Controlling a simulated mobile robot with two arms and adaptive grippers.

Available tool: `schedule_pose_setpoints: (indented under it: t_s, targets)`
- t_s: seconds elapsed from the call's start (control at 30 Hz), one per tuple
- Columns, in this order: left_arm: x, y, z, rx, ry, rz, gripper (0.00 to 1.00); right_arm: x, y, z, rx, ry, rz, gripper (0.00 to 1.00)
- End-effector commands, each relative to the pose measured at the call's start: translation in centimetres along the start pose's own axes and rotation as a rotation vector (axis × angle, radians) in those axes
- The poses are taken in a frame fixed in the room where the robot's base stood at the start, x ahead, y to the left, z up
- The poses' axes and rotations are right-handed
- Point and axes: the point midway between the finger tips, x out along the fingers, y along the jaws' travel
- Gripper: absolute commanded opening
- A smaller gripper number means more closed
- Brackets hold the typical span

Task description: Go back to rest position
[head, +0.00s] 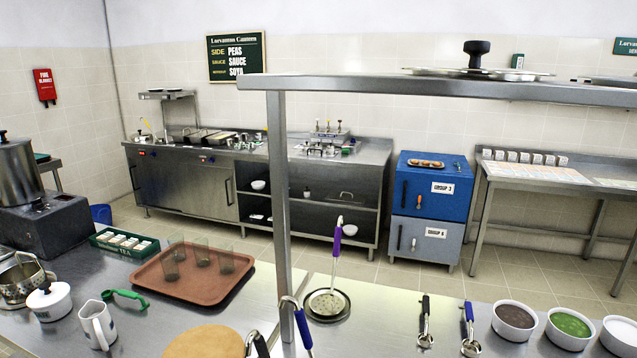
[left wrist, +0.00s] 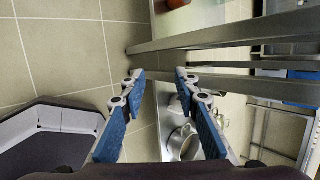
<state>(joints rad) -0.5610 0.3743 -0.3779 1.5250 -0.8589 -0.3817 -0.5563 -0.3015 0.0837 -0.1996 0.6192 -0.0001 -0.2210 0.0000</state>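My left gripper (left wrist: 160,80) shows in the left wrist view with its two blue-padded fingers apart and nothing between them. Neither gripper shows in the head view, and my right gripper is in no view.
The steel counter (head: 390,300) fills the foreground, with a brown tray (head: 185,290) of glasses, a white mug (head: 97,325), ladles and bowls (head: 569,330). A post (head: 279,180) carries an overhead shelf (head: 430,88). Tiled floor (head: 390,278) lies open behind.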

Motion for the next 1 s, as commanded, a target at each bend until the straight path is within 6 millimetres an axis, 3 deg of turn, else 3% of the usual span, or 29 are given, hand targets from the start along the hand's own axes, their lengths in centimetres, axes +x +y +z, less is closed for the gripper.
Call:
schedule_pose_setpoints:
  t_s: [0.03, 0.2, 0.3, 0.43, 0.53, 0.67, 1.0]
  targets:
    - [1.3, 3.1, 0.0, -0.133, -0.007, 0.072, 0.29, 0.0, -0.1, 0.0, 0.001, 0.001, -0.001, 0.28]
    - [3.5, 13.0, -1.5, -0.635, -0.060, 0.293, 0.29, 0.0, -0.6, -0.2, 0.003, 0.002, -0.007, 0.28]
    - [3.6, 18.0, -3.4, -0.933, -0.118, 0.407, 0.29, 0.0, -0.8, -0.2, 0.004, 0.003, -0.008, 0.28]
    - [3.0, 22.7, -6.3, -1.259, -0.207, 0.520, 0.29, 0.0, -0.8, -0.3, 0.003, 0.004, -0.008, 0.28]
    - [2.3, 24.9, -8.1, -1.432, -0.266, 0.573, 0.29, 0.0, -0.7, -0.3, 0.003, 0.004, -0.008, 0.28]
    - [1.7, 26.2, -9.4, -1.547, -0.312, 0.608, 0.29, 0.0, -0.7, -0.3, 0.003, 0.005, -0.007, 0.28]
    - [1.6, 26.4, -9.5, -1.562, -0.318, 0.612, 0.29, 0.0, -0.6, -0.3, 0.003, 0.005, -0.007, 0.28]
